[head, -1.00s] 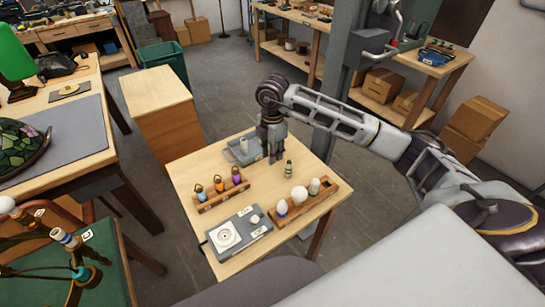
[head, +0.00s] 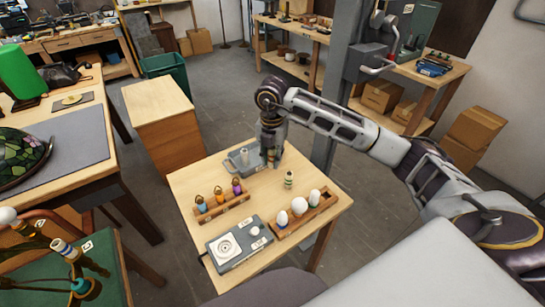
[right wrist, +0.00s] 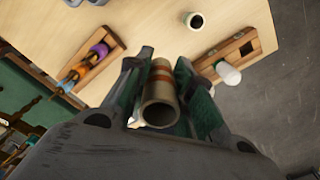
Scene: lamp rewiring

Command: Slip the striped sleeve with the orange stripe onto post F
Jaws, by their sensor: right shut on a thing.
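My right gripper (head: 270,161) is over the far side of the small wooden table, beside the grey tray. In the right wrist view, my right gripper (right wrist: 160,95) is shut on the sleeve with the orange stripe (right wrist: 160,95), a hollow tan-grey tube with its open end toward the camera. At the lower left of the head view is a lamp fixture with several posts (head: 66,249), one capped with a white-and-blue striped sleeve. My left gripper is out of view.
A green-striped sleeve (head: 289,179) stands on the table. A wooden rack (head: 222,207) holds several coloured parts; another (head: 310,222) holds white bulbs. A grey device (head: 240,247) sits at the front, a grey tray (head: 232,164) at the back. A wooden cabinet (head: 160,115) stands behind left.

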